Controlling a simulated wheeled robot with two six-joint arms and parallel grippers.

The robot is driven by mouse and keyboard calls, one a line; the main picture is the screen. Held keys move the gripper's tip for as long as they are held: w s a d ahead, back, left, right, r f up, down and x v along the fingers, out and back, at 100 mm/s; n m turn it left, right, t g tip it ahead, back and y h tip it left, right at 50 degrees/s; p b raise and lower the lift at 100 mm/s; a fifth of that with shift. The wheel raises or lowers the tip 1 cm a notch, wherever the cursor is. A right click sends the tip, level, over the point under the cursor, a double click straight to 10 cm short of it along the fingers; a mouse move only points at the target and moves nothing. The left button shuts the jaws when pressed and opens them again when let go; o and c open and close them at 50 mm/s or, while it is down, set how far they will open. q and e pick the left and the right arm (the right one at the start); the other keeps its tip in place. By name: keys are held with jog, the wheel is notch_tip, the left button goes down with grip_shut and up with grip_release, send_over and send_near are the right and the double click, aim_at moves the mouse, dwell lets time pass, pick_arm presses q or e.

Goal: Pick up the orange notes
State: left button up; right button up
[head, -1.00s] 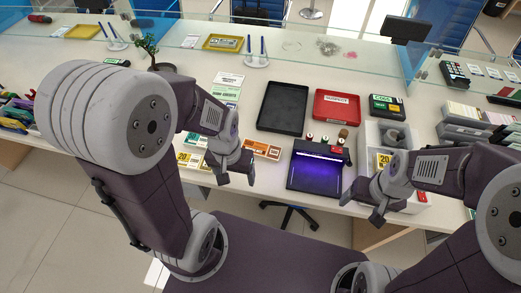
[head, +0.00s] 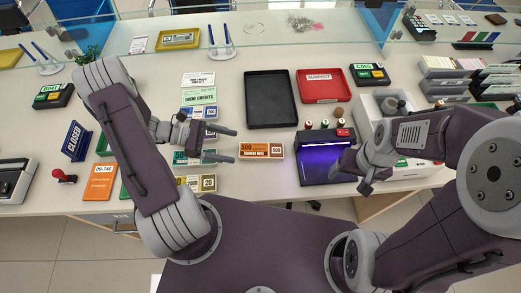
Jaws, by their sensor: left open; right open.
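The orange notes (head: 261,151), a banded bundle marked 500, lie flat on the counter (head: 225,105) near its front edge, left of the purple-lit device. My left gripper (head: 234,146) is open and empty, its fingers pointing right. In the picture its fingertips end just left of the bundle's left end, one toward the back and one toward the front. Its exact height above the counter is hard to tell. My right gripper (head: 352,175) is open at the right front corner of the purple-lit device, and nothing shows between its fingers.
The purple-lit device (head: 312,172) stands right of the orange notes. Behind are a black tray (head: 272,98) and a red SUSPECT tray (head: 324,85). Green notes (head: 196,157) and yellow notes (head: 196,183) lie under and near my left gripper. An orange card (head: 100,182) lies far left.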

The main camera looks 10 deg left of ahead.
aim_at(255, 150)
pick_arm(q)
jog(key=x, duration=0.2)
jog(key=shift+d+f, duration=0.15)
jog(key=shift+d, duration=0.2)
jog(key=shift+w+d+f, duration=0.2)
jog(key=shift+w+f, duration=0.1)
jog(key=shift+f, duration=0.05)
jog(key=shift+d, duration=0.3)
jog(key=x, duration=0.4)
jog(key=shift+w+d+f, duration=0.1)
jog(key=shift+w, duration=0.1)
jog(key=shift+w+d+f, duration=0.1)
jog(key=shift+d+f, duration=0.05)
jog(key=shift+d, duration=0.05)
jog(key=c, duration=1.5)
notch_tip(255, 150, up, 10)
jog(key=shift+r+p, duration=0.1)
jog(key=shift+p, duration=0.7)
pick_arm(e)
jog(key=shift+w+a+r, duration=0.1)
jog(key=shift+a+r, duration=0.1)
jog(key=shift+r, duration=0.6)
